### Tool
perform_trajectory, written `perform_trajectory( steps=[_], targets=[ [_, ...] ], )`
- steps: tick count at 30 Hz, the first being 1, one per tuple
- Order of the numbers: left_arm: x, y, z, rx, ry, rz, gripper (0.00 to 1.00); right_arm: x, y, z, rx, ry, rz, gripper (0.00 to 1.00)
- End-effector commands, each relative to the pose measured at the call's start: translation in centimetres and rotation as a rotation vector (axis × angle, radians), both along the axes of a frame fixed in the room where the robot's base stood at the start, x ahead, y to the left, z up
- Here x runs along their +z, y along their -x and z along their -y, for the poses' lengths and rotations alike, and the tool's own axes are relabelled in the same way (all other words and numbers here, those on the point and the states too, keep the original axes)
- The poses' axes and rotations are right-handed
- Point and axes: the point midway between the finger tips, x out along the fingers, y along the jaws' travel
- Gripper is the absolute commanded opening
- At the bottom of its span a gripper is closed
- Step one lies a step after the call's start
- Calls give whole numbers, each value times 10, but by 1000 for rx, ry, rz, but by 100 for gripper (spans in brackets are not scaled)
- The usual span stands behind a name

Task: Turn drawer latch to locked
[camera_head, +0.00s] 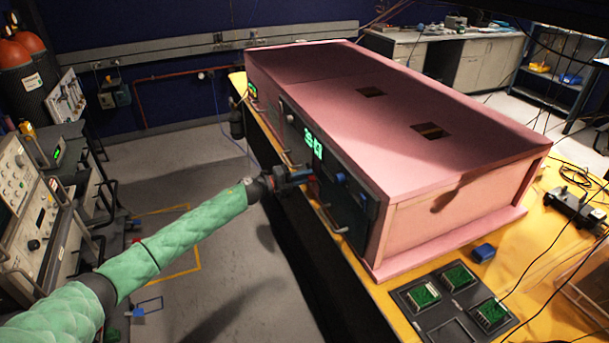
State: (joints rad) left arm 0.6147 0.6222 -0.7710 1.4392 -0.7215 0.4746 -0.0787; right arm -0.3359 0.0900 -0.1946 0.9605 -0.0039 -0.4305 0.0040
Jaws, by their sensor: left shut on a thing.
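The pink foam enclosure (450,180) stands on a yellow table, with a dark front panel (345,205) on its left side. The panel carries a lit green display (313,143), small blue parts (341,177) and metal handles. My left gripper (302,177) reaches in from the left and is shut at this panel, just below the display. It appears to be shut on the drawer latch, which the fingers mostly hide, so its angle cannot be told. My right gripper is not in view.
A dark tray (445,325) with several green circuit boards and a small blue object (483,252) lie on the yellow table (545,235). A black device (573,205) with cables is at the right. Instruments stand at the far left. The floor between is mostly open.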

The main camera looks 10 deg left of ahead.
Motion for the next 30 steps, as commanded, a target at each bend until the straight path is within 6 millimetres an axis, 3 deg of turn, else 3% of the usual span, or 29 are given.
perform_trajectory(
  steps=[7,22,23,25,30],
  targets=[
    [1,-1,-2,4,38,-54,0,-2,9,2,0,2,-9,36],
    [1,-2,-2,4,46,-67,0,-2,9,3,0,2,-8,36],
    [1,-2,-2,4,46,-67,21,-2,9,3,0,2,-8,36],
    [1,-1,-2,4,46,-67,33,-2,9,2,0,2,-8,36],
    [0,-1,-1,2,45,-67,33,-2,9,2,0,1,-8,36]
  ],
)
